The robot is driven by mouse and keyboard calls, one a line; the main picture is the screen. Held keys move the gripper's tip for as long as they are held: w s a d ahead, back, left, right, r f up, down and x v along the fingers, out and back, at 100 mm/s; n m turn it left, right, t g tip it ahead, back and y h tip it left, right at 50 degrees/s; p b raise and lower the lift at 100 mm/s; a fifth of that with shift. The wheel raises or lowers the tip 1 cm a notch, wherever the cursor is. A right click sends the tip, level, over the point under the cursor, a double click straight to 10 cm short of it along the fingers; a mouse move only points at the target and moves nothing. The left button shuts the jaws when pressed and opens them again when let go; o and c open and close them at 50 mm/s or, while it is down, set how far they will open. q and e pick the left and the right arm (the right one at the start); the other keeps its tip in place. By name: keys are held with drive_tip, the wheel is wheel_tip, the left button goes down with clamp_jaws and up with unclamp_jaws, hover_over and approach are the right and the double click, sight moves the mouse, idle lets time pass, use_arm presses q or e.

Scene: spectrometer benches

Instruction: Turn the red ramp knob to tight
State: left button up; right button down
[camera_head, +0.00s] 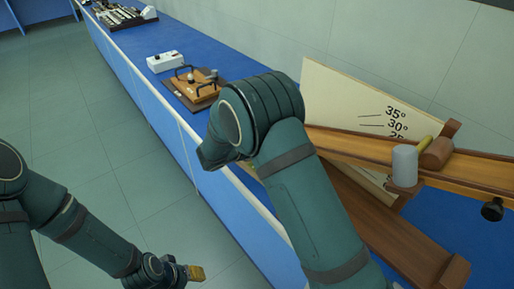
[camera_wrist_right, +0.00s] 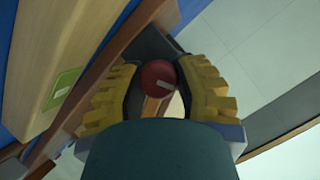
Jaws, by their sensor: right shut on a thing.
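The red ramp knob (camera_wrist_right: 152,80) shows in the right wrist view as a round red disc with a pale pointer line that slants toward the right and slightly down. The yellow ridged fingers of my right gripper (camera_wrist_right: 160,95) are on both sides of it, shut on it. In the head view my right arm hides the knob and this gripper. The wooden ramp (camera_head: 330,142) slopes down to the right in front of a cream angle board (camera_head: 335,100) marked 35° and 30°. My left gripper (camera_head: 195,272) hangs low over the floor, away from the bench; its jaw opening is unclear.
A grey cylinder (camera_head: 404,166) and a wooden block (camera_head: 438,152) are at the ramp, and a black knob (camera_head: 492,209) is below it. Farther along the blue bench (camera_head: 190,42) are a white box (camera_head: 165,62) and an orange-brown device (camera_head: 196,88). The floor at left is clear.

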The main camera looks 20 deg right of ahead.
drive_tip(key=m+b, duration=0.1)
drive_tip(key=m+t+b, duration=0.1)
drive_tip(key=shift+f+t+b, duration=0.2)
drive_tip(key=shift+t+b, duration=0.1)
drive_tip(key=shift+b, duration=0.1)
drive_tip(key=shift+r+m+t+b, duration=0.1)
drive_tip(key=shift+m+t+b, duration=0.3)
drive_tip(key=shift+b, duration=0.3)
drive_tip(key=c, duration=0.6)
unclamp_jaws()
